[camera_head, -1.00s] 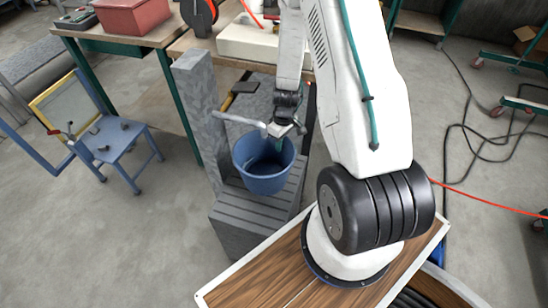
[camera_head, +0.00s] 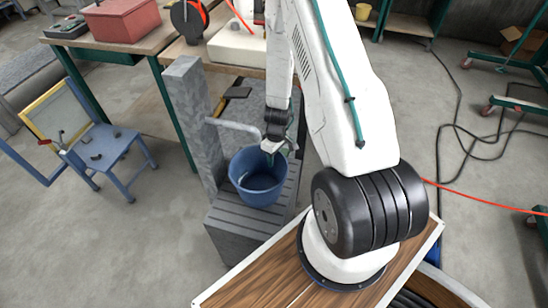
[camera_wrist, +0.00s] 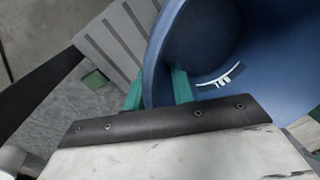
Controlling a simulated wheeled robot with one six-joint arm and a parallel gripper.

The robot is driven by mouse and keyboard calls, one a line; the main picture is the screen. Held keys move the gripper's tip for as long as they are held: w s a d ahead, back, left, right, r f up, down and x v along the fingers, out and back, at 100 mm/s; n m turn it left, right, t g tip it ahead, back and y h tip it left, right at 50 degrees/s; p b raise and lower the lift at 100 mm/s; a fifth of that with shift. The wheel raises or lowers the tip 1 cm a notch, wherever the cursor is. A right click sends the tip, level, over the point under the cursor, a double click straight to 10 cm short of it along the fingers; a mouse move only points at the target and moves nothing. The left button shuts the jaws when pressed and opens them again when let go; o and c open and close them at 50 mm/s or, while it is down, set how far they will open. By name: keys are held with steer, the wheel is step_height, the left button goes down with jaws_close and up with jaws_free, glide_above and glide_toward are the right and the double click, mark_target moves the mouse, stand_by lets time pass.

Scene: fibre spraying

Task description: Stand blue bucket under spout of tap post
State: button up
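The blue bucket (camera_head: 256,186) is upright over the grey slatted base (camera_head: 240,222) of the tap post (camera_head: 189,120). I cannot tell whether its bottom touches the slats. The spout (camera_head: 232,124) reaches right from the post, and its end is above the bucket's far rim in the head view. My gripper (camera_head: 272,153) is at the bucket's far right rim. In the wrist view my gripper's teal fingers (camera_wrist: 158,90) stand on either side of the wall of the bucket (camera_wrist: 265,50), shut on it. A white mark shows inside the bucket.
A workbench (camera_head: 140,47) with a red box (camera_head: 122,20) stands behind the post. A blue chair (camera_head: 100,148) stands on the left. A hammer-like tool (camera_head: 235,92) lies behind the spout. Cables and an orange hose (camera_head: 480,202) lie on the right.

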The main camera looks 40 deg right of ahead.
steer(key=a+r, duration=0.2)
steer(key=r, duration=1.1)
steer(key=a+r, duration=0.2)
steer(key=r, duration=1.1)
steer(key=s+a+r+m, duration=0.1)
steer(key=s+a+r, duration=0.25)
steer(key=r, duration=0.25)
steer(key=s+a+r+t, duration=0.1)
steer(key=s+a+r, duration=0.25)
steer(key=r, duration=0.25)
steer(key=s+a+r+m, duration=0.1)
steer(key=s+a+r, duration=0.25)
steer(key=r, duration=0.25)
steer(key=s+a+r+m+h, duration=0.1)
steer(key=s+r, duration=0.2)
steer(key=s, duration=0.8)
steer(key=shift+a+r+t, duration=0.3)
steer(key=shift+a+r, duration=0.1)
